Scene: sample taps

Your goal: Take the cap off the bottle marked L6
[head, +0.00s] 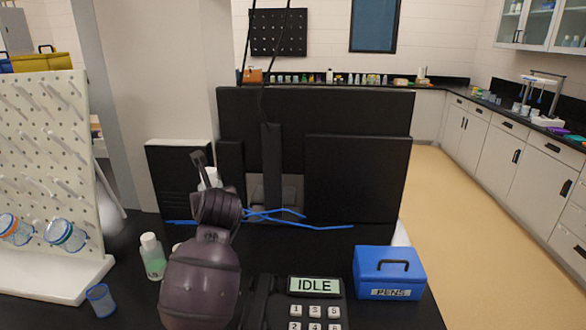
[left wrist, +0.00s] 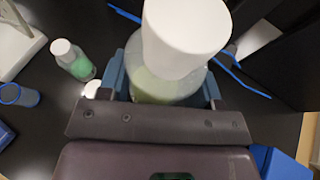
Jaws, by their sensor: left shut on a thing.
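A clear bottle (left wrist: 160,88) with pale green contents fills the top middle of the left wrist view, its wide white cap (left wrist: 185,35) on. My left gripper (left wrist: 165,92) is shut on its body, a finger on each side. In the head view my left arm hides most of this bottle; a bit of white (head: 211,178) shows behind the wrist. Its marking is not visible, so I cannot tell if it is L6. A second capped bottle with green liquid (head: 153,257) stands left of my arm; it also shows in the left wrist view (left wrist: 73,60). My right gripper is out of view.
A small blue cup (head: 101,300) and a white pegboard rack (head: 45,170) are at the left. A small white object (left wrist: 92,88) lies near the held bottle. A keypad reading IDLE (head: 315,287), a blue PENS box (head: 389,273) and black monitors (head: 357,178) stand right and behind.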

